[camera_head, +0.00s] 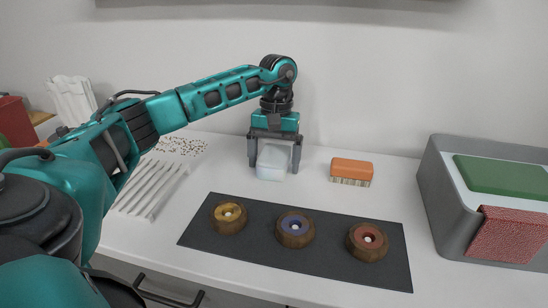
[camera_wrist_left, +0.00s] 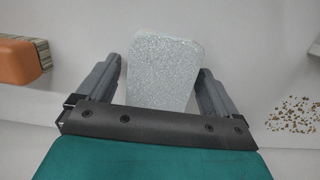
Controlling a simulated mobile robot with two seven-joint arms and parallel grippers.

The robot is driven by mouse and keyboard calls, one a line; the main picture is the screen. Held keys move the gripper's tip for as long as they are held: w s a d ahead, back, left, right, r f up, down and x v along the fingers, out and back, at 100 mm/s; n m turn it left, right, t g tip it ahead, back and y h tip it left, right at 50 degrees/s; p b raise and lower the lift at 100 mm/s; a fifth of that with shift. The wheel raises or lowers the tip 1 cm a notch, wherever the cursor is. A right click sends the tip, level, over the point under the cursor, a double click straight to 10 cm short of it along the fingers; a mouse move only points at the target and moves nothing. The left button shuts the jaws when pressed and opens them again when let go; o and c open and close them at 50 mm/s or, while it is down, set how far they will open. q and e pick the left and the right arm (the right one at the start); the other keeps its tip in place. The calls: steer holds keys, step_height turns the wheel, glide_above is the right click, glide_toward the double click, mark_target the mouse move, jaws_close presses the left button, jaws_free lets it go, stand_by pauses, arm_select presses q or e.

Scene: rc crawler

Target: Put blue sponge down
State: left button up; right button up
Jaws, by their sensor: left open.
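The blue sponge (camera_head: 272,160) is a pale blue-grey block on the white counter, near the wall. It also shows in the left wrist view (camera_wrist_left: 162,70), between the two fingers. My left gripper (camera_head: 275,168) points down over the sponge, with one finger on each side of it. The left gripper also shows in the left wrist view (camera_wrist_left: 160,85); it is open, with visible gaps between the fingers and the sponge. My right gripper is in neither view.
An orange brush (camera_head: 351,168) lies right of the sponge. A dark mat (camera_head: 335,270) with three round wooden pieces lies in front. A grey bin (camera_head: 437,190) holding green and red items stands at the right. A white ribbed rack (camera_head: 150,188) and scattered specks (camera_head: 180,146) are at the left.

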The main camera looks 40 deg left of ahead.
mark_target(276, 150)
arm_select(q)
step_height(276, 150, up, 12)
steer(key=w+p, duration=0.1)
steer(key=p, duration=0.1)
steer(key=shift+w+a+p, duration=0.3)
steer(key=shift+a+p, duration=0.1)
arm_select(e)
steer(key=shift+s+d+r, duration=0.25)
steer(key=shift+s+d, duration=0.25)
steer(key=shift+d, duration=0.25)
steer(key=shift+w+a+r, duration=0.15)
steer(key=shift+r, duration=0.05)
